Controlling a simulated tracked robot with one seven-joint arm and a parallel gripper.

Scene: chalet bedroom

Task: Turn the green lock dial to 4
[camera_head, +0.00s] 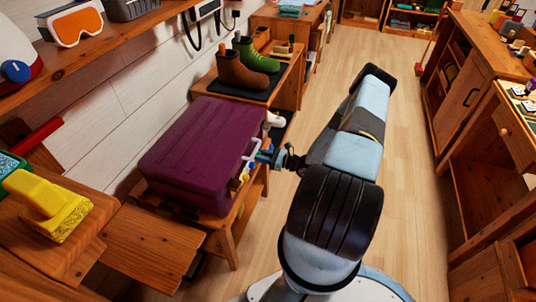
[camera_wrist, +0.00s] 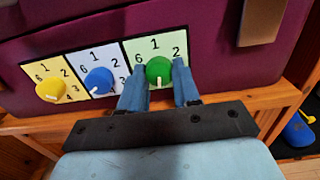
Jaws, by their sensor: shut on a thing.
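The purple suitcase (camera_head: 195,145) lies on a wooden bench, its lock side toward my arm. In the wrist view its front (camera_wrist: 60,35) carries three dials. The green dial (camera_wrist: 158,72) is at the right on a pale green plate, where 6, 1 and 2 show; its lower numbers are hidden. Its white mark points down, opposite the 1. My gripper (camera_wrist: 159,66) is shut on the green dial, one blue finger on each side. In the head view my gripper (camera_head: 268,157) is at the suitcase's front. The blue dial (camera_wrist: 99,80) and yellow dial (camera_wrist: 49,91) are left of it.
The wooden bench edge (camera_wrist: 35,124) runs just below the dials. A metal latch (camera_wrist: 262,20) is up to the right. Boots (camera_head: 242,70) stand on a bench behind the suitcase. Open floor (camera_head: 415,190) lies right of my arm, before wooden cabinets (camera_head: 480,80).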

